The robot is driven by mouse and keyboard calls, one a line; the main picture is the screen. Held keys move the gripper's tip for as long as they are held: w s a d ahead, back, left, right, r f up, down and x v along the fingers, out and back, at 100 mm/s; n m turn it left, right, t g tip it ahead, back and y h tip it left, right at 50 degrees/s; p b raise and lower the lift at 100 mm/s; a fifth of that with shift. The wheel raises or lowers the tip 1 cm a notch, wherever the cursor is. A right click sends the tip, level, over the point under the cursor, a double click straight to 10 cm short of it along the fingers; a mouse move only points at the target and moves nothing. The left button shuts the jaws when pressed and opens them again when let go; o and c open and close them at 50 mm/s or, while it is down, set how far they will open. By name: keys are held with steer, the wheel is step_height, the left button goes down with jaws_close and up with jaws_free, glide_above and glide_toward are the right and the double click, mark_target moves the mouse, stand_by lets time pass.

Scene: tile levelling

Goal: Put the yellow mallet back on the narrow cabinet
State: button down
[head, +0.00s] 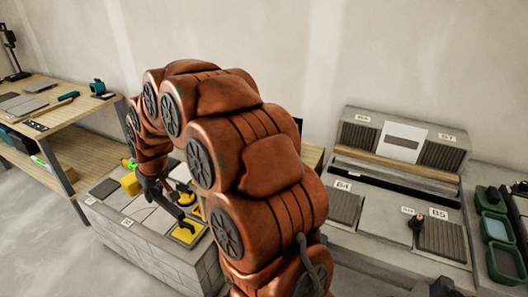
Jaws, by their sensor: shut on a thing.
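My gripper (150,188), dark and partly hidden by my arm, is low over the grey tiled block at left centre. It is shut on what looks like the yellow mallet, whose yellow head (130,184) shows just left of the gripper. The handle is not clear to see. I cannot tell if the mallet touches the tiles below. A wood-topped piece (313,157) shows partly behind my arm at centre; I cannot tell whether it is the narrow cabinet.
The tiled block (150,245) carries grey tiles, a yellow-and-black tool (187,232) and a green item (128,163). A wooden workbench (75,110) stands at left. A grey stepped stand (400,250) with labelled tiles is at right, beside green-rimmed bins (506,262).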

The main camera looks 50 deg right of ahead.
steer(key=s+d+n, duration=0.1)
steer(key=s+d, duration=0.2)
steer(key=d, duration=0.8)
steer(key=s+d+r+n+y+p, duration=0.1)
steer(key=s+d, duration=0.2)
steer(key=d, duration=0.7)
steer(key=s+d+n, duration=0.1)
steer(key=s+d, duration=0.2)
steer(key=d, duration=0.8)
steer(key=shift+f+p, duration=0.3)
steer(key=shift+f, duration=2.5)
steer(key=shift+d+f+b, duration=0.1)
steer(key=shift+f+b, duration=0.9)
steer(key=shift+f, duration=0.3)
steer(key=shift+s+b, duration=0.1)
steer(key=shift+b, duration=0.45)
steer(key=shift+f, duration=0.15)
steer(key=c, duration=0.9)
jaws_free()
